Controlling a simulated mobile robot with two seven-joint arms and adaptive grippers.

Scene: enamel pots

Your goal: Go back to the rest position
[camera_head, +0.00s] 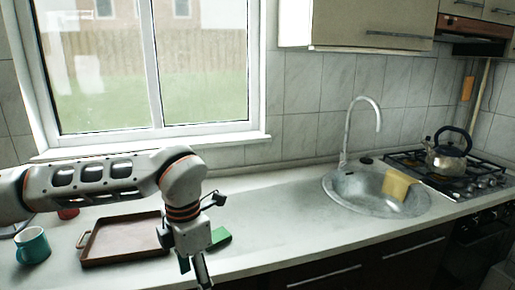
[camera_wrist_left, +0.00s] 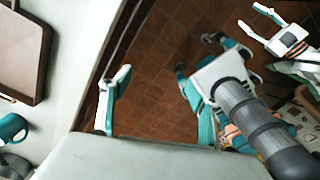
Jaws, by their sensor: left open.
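My left arm comes in from the left in the head view, over the counter. Its gripper (camera_head: 196,272) points down at the counter's front edge, right of the brown tray, and is partly cut off by the picture's bottom. In the left wrist view the left gripper (camera_wrist_left: 155,80) has its two fingers wide apart, with nothing between them and the tiled floor behind. My right gripper (camera_wrist_left: 266,28) shows at the top right of the left wrist view, its fingers apart and empty. It is out of the head view.
The brown tray (camera_head: 88,254), a teal mug (camera_head: 33,247) and a partly hidden red object (camera_head: 68,213) are on the left counter. A green block (camera_head: 220,237) lies behind my gripper. The sink (camera_head: 350,193) holds a yellow cloth (camera_head: 397,185); a kettle (camera_head: 447,160) stands on the stove.

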